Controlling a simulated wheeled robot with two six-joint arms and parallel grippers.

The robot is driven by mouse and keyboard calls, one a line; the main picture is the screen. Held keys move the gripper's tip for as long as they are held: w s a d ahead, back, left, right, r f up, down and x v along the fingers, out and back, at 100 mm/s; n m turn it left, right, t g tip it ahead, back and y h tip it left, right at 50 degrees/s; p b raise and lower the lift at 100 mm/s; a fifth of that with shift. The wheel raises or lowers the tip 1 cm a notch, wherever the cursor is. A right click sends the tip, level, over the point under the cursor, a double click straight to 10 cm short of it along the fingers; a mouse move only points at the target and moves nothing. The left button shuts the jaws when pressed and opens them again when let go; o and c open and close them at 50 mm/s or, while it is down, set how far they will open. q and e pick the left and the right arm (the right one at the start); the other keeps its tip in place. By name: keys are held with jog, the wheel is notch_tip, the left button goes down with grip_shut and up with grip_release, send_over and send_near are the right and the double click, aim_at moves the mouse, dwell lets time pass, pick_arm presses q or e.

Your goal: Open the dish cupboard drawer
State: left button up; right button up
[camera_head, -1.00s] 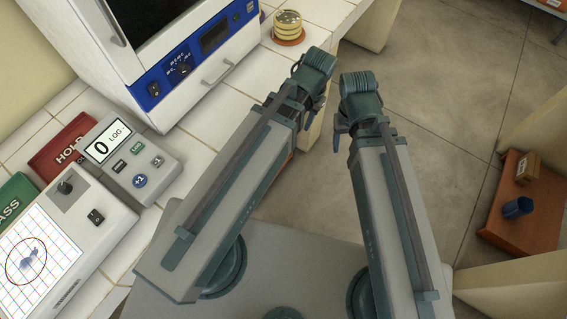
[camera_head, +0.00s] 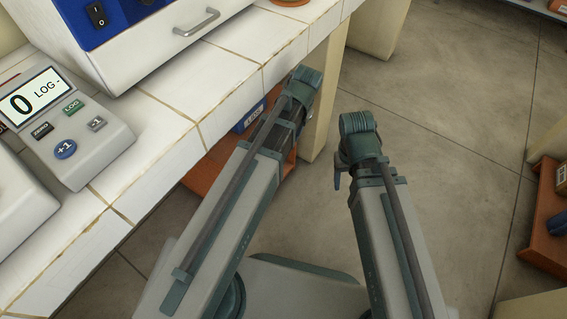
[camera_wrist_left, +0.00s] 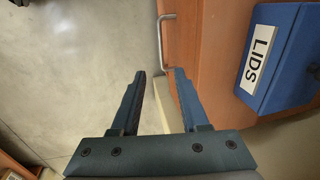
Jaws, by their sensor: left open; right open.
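In the left wrist view, an orange-brown wooden panel (camera_wrist_left: 215,40) carries a metal bar handle (camera_wrist_left: 163,40) along its left edge. My left gripper (camera_wrist_left: 158,74) is open and empty, its fingertips just below the handle in the picture, with the right fingertip close to the handle's lower end. I cannot tell if they touch. In the head view, the orange-brown wood (camera_head: 204,187) shows under the counter, partly hidden by my left arm. My right gripper (camera_head: 340,172) points down over the floor, clear of everything; its fingers are mostly hidden.
A blue LIDS bin (camera_wrist_left: 275,55) sits by the wooden panel. Above is a white tiled counter (camera_head: 215,85) with an incubator (camera_head: 150,40) and a counter device (camera_head: 85,135). A counter leg (camera_head: 322,110) stands beyond my left arm.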

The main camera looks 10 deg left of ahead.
pick_arm(q)
jog(key=shift+w+a+f, duration=0.15)
jog(key=shift+f, duration=0.45)
pick_arm(e)
jog(key=shift+f, duration=0.6)
pick_arm(q)
jog(key=shift+f+b, duration=0.1)
jog(key=shift+b, duration=0.25)
pick_arm(e)
jog(key=shift+f, duration=0.1)
pick_arm(q)
jog(key=f+b, duration=0.4)
jog(key=a+f+b, duration=0.1)
jog(key=f+b, duration=0.4)
jog(key=w+a+f+b, duration=0.1)
jog(key=f+b, duration=0.3)
jog(key=shift+a+f, duration=0.15)
jog(key=shift+f, duration=0.05)
jog(key=shift+s, duration=0.1)
pick_arm(e)
notch_tip(320, 180, down, 13)
jog(key=shift+f, duration=0.15)
pick_arm(q)
grip_shut()
